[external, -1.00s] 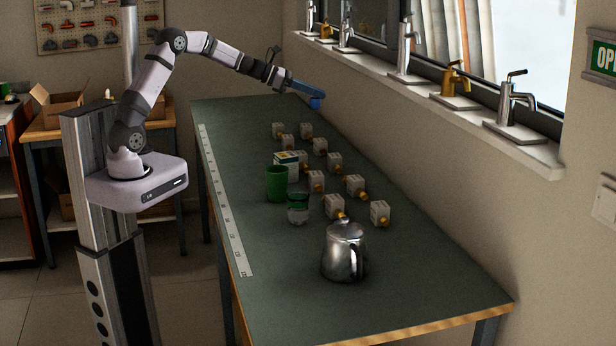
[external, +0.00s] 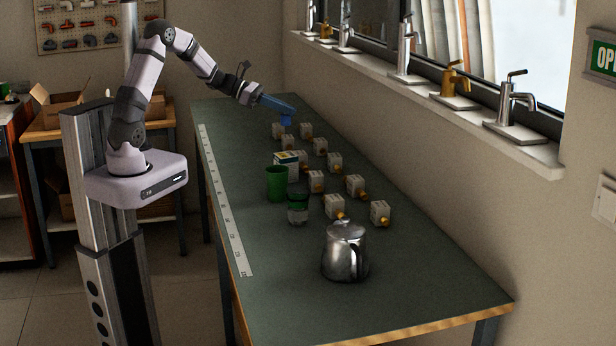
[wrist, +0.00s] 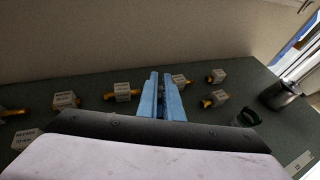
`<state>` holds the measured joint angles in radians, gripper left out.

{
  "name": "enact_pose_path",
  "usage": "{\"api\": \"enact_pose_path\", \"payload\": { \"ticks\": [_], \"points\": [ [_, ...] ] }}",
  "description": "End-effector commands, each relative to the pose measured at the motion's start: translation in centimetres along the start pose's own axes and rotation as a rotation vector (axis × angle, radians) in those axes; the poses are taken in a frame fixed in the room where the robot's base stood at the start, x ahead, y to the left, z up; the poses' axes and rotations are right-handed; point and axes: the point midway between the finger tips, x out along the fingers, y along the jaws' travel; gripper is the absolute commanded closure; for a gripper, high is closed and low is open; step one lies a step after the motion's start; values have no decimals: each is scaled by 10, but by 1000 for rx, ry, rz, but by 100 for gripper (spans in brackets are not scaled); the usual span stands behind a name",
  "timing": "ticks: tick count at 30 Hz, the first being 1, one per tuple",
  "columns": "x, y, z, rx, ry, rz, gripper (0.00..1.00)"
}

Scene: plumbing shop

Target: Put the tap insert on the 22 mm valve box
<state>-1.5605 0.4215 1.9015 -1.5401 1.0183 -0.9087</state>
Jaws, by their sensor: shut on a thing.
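My gripper (external: 286,118) has long blue fingers and hangs over the far end of the bench, above the farthest white boxes. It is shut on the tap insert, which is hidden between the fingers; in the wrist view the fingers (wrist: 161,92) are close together. Several white valve boxes with brass outlets stand on the bench, among them a far one (external: 278,130), a middle one (external: 316,181) and a near one (external: 380,213). In the wrist view, boxes stand left (wrist: 66,100) and right (wrist: 216,76) of the fingers. Their labels are too small to read, so I cannot tell which is 22 mm.
A green cup (external: 277,184), a glass with green in it (external: 298,208) and a small carton (external: 287,165) stand left of the boxes. A steel pot (external: 345,251) stands nearer. A pale ruler strip (external: 222,200) lies along the left edge. The bench front (external: 400,290) is clear.

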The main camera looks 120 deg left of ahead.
Motion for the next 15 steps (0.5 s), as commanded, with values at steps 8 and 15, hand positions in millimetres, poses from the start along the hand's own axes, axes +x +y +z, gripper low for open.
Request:
{"api": "enact_pose_path", "payload": {
  "ticks": [8,15],
  "points": [
    [7,0,-17,-5,2,-6,100],
    [19,1,-47,-4,1,-4,100]
  ]
}}
